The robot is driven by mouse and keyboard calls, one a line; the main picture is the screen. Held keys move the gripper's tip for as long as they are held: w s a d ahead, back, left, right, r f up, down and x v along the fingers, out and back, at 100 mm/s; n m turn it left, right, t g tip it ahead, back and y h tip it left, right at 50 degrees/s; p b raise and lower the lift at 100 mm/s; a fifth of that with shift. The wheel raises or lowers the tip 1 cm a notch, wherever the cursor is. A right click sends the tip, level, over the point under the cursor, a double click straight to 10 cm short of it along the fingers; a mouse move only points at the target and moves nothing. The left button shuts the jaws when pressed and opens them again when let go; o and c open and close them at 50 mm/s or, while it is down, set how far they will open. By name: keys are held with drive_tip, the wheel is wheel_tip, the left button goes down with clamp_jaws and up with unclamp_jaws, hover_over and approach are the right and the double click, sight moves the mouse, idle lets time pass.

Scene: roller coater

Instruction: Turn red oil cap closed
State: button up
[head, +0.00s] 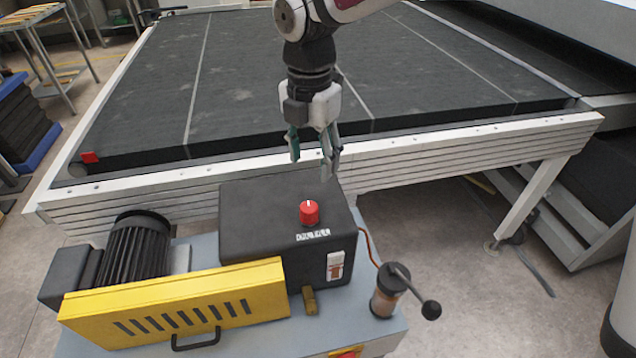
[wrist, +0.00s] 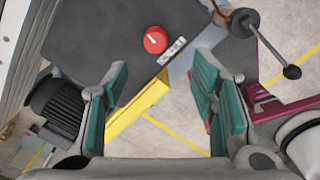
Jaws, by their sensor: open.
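The red oil cap (head: 309,212) is a small round knob with a white line on top. It sits on the top face of a dark grey box (head: 262,205), behind a white label. In the wrist view the red oil cap (wrist: 155,40) lies ahead of the fingertips, between them from left to right, with its white line tilted. My gripper (head: 314,165) hangs above and behind the cap, pointing down, with its fingers apart and nothing between them. In the wrist view my gripper (wrist: 160,82) shows two teal finger pads spread wide. The cap is untouched.
A yellow guard (head: 175,303) and a black finned motor (head: 135,245) stand left of the box. A lever with a black ball (head: 430,310) and a small cup (head: 385,300) stand at right. The conveyor's pale frame (head: 420,165) runs behind.

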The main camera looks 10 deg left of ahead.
sight(309, 206)
drive_tip(key=shift+n, duration=0.3)
drive_tip(key=f, duration=0.9)
drive_tip(key=f+p, duration=0.1)
drive_tip(key=f, duration=0.4)
drive_tip(key=shift+s+a, duration=0.1)
drive_tip(key=shift+a, duration=0.3)
drive_tip(key=c, duration=1.1)
